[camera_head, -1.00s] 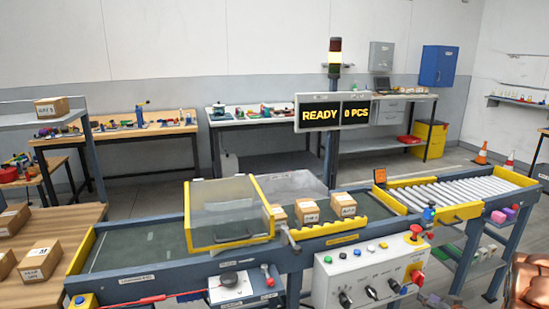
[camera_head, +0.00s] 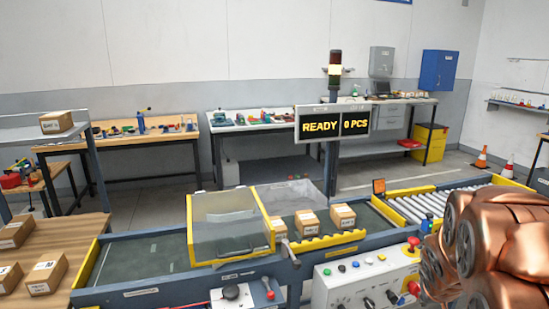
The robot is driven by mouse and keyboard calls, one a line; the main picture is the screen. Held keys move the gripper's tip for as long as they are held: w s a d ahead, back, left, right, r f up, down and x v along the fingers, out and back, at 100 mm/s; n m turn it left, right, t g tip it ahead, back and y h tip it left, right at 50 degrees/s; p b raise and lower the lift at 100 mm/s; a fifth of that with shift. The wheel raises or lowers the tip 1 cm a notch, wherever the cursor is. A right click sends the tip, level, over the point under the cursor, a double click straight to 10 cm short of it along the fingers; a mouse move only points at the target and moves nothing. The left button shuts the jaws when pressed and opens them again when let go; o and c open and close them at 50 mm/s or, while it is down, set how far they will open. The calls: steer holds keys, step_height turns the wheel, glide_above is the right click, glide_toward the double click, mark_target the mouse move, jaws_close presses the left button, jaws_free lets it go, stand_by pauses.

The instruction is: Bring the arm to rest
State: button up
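My arm's copper-coloured links fill the lower right of the head view, in front of the right part of the control box and the roller section. My gripper itself does not show in this view, so its fingers cannot be seen.
A conveyor (camera_head: 130,262) with a clear yellow-edged guard (camera_head: 228,225) runs across the front, carrying several cartons (camera_head: 307,222). A control box (camera_head: 350,283) stands before it. Rollers (camera_head: 425,203) lie right. A sign (camera_head: 333,122) reads READY, 0 PCS. A wooden table (camera_head: 85,235) with cartons is left.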

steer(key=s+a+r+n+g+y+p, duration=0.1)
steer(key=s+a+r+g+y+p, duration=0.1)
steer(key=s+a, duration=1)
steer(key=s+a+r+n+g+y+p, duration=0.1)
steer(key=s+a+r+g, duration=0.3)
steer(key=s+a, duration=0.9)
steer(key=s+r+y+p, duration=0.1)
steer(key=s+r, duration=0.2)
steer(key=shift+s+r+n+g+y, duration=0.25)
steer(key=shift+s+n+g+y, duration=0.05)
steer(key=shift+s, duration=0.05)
